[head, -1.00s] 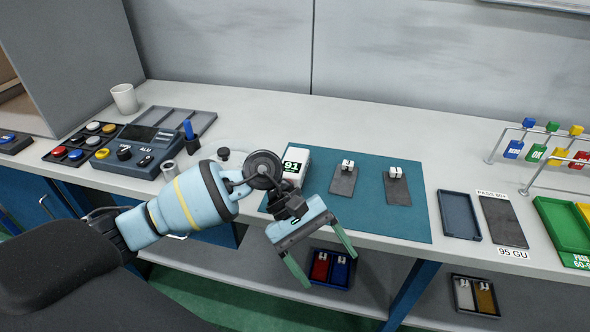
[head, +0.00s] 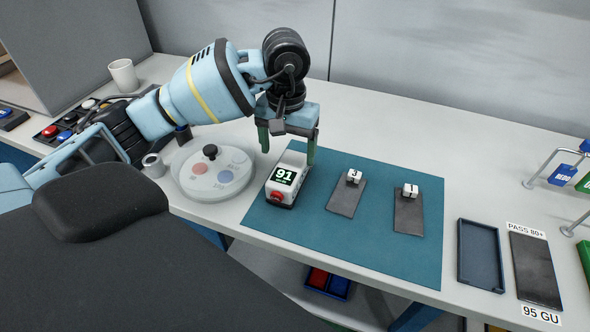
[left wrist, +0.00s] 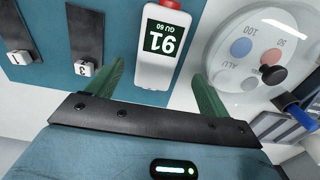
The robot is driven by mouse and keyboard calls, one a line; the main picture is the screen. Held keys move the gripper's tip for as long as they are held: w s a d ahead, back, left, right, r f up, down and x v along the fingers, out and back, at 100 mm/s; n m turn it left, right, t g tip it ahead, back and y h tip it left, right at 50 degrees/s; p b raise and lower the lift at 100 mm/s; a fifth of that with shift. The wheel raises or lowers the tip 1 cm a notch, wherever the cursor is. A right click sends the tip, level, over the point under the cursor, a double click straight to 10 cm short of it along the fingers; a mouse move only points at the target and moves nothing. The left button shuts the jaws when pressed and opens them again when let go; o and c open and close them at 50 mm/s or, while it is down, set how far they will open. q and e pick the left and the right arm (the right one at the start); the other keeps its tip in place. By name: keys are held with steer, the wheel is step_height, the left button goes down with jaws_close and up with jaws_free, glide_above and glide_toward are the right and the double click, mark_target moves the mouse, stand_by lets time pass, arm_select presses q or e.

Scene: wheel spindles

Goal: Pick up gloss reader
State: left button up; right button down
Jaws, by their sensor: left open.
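The gloss reader (head: 286,184) is a small white box with a dark screen reading 91 and a red button at its front. It sits at the left end of the teal mat (head: 385,260). My left gripper (head: 288,158) is open above the reader's far end, with a green finger towards each side of it. In the left wrist view the reader (left wrist: 158,72) lies between the two open fingers (left wrist: 158,88), apart from both. My right gripper is not in view.
Two dark plates with white numbered tags, 3 (head: 346,197) and 1 (head: 409,214), lie on the mat to the right. A round dial disc (head: 212,176) is close on the reader's left. An empty dark tray (head: 481,256) is further right.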

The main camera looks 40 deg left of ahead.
mark_target(290, 165)
arm_select(q)
steer(key=shift+s+f, duration=0.3)
steer(key=shift+f, duration=0.95)
steer(key=shift+w+d+f, duration=0.1)
steer(key=shift+w+f, duration=0.1)
steer(key=shift+f, duration=0.05)
steer(key=shift+w+f+p, duration=0.2)
steer(key=shift+f+p, duration=0.05)
steer(key=shift+f, duration=0.95)
steer(key=shift+w+f+p, duration=0.15)
steer(key=shift+f+p, duration=0.05)
steer(key=shift+f, duration=0.95)
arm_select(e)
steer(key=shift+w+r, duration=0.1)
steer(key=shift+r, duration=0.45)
